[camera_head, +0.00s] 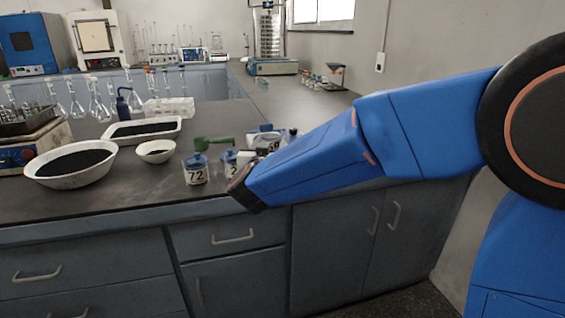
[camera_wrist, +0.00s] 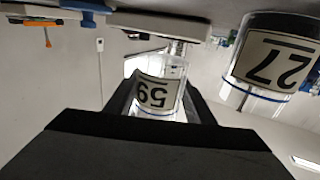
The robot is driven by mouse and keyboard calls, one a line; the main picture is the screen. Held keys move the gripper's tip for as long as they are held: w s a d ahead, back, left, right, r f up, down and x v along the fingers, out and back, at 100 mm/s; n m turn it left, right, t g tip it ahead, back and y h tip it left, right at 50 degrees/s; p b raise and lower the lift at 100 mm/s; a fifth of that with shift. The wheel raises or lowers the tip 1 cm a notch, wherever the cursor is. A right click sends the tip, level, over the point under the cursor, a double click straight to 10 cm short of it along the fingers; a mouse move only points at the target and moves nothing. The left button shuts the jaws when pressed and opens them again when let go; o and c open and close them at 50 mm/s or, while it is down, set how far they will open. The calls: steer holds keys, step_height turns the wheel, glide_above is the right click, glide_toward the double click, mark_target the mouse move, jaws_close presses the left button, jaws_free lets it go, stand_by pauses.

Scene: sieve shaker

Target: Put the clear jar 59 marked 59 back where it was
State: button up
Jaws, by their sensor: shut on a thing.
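The clear jar 59 (camera_wrist: 157,95) stands between the dark fingers of my gripper (camera_wrist: 165,105) in the wrist view, its white label upside down in that picture. My gripper is shut on it. The fingers are mostly hidden in the head view.
Jar 72 (camera_head: 195,170) stands near the bench's front edge, with another labelled jar (camera_head: 230,160) partly hidden to its right. A green object (camera_head: 212,143) lies behind them. A small white bowl (camera_head: 156,151), a large bowl (camera_head: 70,164) and a tray (camera_head: 142,130) stand left.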

steer(key=shift+w+d+f, duration=0.2)
steer(key=shift+d+f, duration=0.5)
steer(key=shift+f, duration=2.2)
steer(key=shift+f, duration=0.1)
steer(key=o, duration=1.2)
steer(key=shift+a, duration=0.1)
steer(key=s, duration=0.4)
steer(key=s+a, duration=0.1)
steer(key=s, duration=0.7)
steer(key=shift+a, duration=0.2)
